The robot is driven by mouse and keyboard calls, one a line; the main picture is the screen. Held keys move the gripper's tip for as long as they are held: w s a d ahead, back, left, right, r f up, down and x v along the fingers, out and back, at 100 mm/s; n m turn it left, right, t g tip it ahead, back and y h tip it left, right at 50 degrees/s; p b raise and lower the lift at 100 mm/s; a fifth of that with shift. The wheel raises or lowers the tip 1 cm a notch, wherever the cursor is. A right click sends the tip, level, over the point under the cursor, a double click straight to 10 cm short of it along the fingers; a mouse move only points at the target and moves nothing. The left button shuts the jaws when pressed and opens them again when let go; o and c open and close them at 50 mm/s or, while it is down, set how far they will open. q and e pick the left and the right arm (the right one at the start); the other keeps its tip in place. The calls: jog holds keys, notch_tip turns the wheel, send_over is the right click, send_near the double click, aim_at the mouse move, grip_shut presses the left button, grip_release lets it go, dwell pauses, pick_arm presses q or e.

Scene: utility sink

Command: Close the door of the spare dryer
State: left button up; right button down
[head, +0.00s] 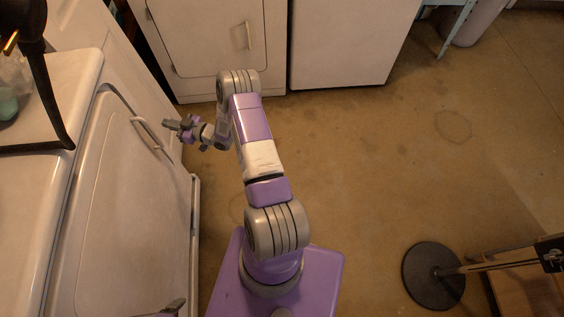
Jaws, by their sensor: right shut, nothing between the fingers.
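A white front-loading appliance, seemingly the dryer, stands along the left side. Its large white door (125,200) has a pale bar handle (150,135) near the far edge. A dark gap shows along part of the door's upper edge; I cannot tell whether the door is fully shut. My right gripper (172,124) is shut and empty, just right of the handle, with its fingers pointing left. I cannot tell whether it touches the handle.
A second white appliance with a front door (205,35) stands at the back, beside another white cabinet (350,40). A black round stand base (433,275) is on the floor at lower right. The brown floor (400,170) between is clear.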

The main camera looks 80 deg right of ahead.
pick_arm(q)
jog(key=shift+w+a, duration=0.15)
jog(key=shift+w, duration=0.25)
pick_arm(e)
jog(key=shift+w+a, duration=0.2)
jog(key=shift+w, duration=0.45)
pick_arm(q)
jog(key=shift+f, duration=0.1)
pick_arm(e)
jog(key=shift+s, duration=0.1)
pick_arm(q)
jog(key=shift+s+d+r+p, duration=0.2)
jog(key=shift+s+r+p, duration=0.05)
jog(key=shift+r+p, duration=0.15)
jog(key=shift+s+d+r+p, duration=0.2)
jog(key=shift+r+p, duration=0.1)
jog(key=shift+r, duration=0.1)
pick_arm(e)
jog(key=s+d, duration=0.5)
jog(key=s, duration=0.8)
